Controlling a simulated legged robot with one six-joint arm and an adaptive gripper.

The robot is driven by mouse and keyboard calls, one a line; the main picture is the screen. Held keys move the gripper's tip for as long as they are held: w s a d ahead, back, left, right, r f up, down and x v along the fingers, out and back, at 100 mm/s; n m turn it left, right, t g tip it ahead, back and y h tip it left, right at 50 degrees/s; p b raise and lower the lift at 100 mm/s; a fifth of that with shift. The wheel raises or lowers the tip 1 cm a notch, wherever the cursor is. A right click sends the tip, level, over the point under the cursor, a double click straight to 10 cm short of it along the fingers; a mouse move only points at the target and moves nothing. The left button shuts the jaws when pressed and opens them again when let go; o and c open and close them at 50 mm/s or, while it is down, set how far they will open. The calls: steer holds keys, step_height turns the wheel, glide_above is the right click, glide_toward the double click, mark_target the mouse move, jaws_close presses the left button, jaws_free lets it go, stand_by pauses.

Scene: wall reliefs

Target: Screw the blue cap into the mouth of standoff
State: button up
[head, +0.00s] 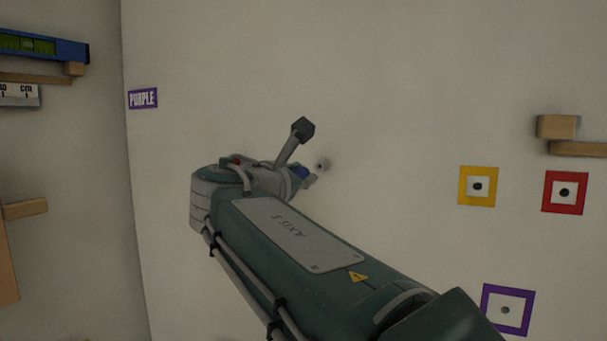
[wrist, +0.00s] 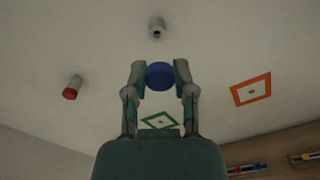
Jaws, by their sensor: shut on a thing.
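The blue cap (wrist: 160,76) is held between the two fingers of my gripper (wrist: 161,79) in the wrist view. In the head view the blue cap (head: 301,172) shows at the tip of my gripper (head: 308,180), partly hidden by my arm. A grey standoff (head: 322,164) sticks out of the wall just right of the gripper, with a dark mouth. In the wrist view a standoff (wrist: 157,28) with an open dark mouth lies straight beyond the cap, with a visible gap between them.
Another standoff (wrist: 73,87) with a red end is left in the wrist view. Yellow (head: 478,186), red (head: 565,192) and purple (head: 507,309) square frames are on the wall at right. A wooden ledge (head: 557,127) juts out far right. Wall around the gripper is mostly bare.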

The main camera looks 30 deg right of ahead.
mark_target(321, 166)
steer(key=x, duration=0.3)
steer(key=shift+w+d, duration=0.1)
steer(key=shift+w, duration=0.1)
steer(key=shift+w+d, duration=0.4)
steer(key=shift+w, duration=0.3)
steer(key=shift+d, duration=0.25)
steer(key=shift+s, duration=0.1)
stand_by(0.8)
steer(key=shift+w+d, duration=0.5)
steer(key=shift+d, duration=0.05)
stand_by(0.8)
steer(key=o, duration=0.9)
